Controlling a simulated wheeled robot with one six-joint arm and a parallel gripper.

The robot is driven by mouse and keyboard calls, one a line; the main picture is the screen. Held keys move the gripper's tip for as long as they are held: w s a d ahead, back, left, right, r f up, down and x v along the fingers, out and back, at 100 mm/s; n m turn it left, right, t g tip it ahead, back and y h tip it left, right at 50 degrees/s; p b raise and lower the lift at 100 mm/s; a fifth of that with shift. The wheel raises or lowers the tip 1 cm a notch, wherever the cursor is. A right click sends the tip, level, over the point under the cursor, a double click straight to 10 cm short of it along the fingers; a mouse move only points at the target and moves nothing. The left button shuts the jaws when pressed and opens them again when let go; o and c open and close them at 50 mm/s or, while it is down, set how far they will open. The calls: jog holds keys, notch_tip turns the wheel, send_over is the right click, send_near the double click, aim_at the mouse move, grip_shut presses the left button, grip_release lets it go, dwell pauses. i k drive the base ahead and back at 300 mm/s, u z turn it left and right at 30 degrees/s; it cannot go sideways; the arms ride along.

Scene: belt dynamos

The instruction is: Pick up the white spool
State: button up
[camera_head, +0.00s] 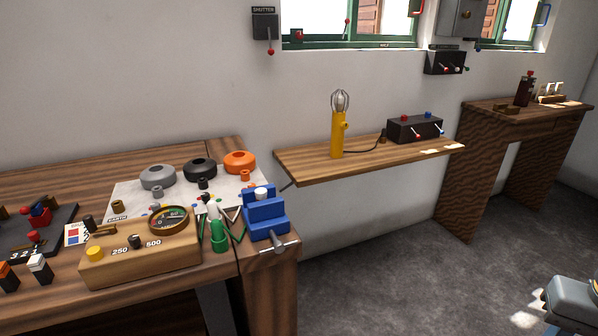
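A small white piece (262,193), which looks like the white spool, sits at the top of the blue vise (266,222) at the right end of the left workbench. I cannot tell whether the vise jaws are closed on it. Another small white piece (213,210) stands just left of the vise, among green-handled tools (219,236).
The workbench (215,150) also carries grey (158,177), black (200,169) and orange (240,162) rings, and a wooden meter box (140,260). A wall shelf (300,165) holds a yellow lamp (338,135). Bare floor (400,270) lies right of the bench.

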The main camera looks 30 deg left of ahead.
aim_at(260, 193)
jog(key=u, duration=0.05)
jog(key=i, duration=0.8)
jog(key=u, duration=2.05)
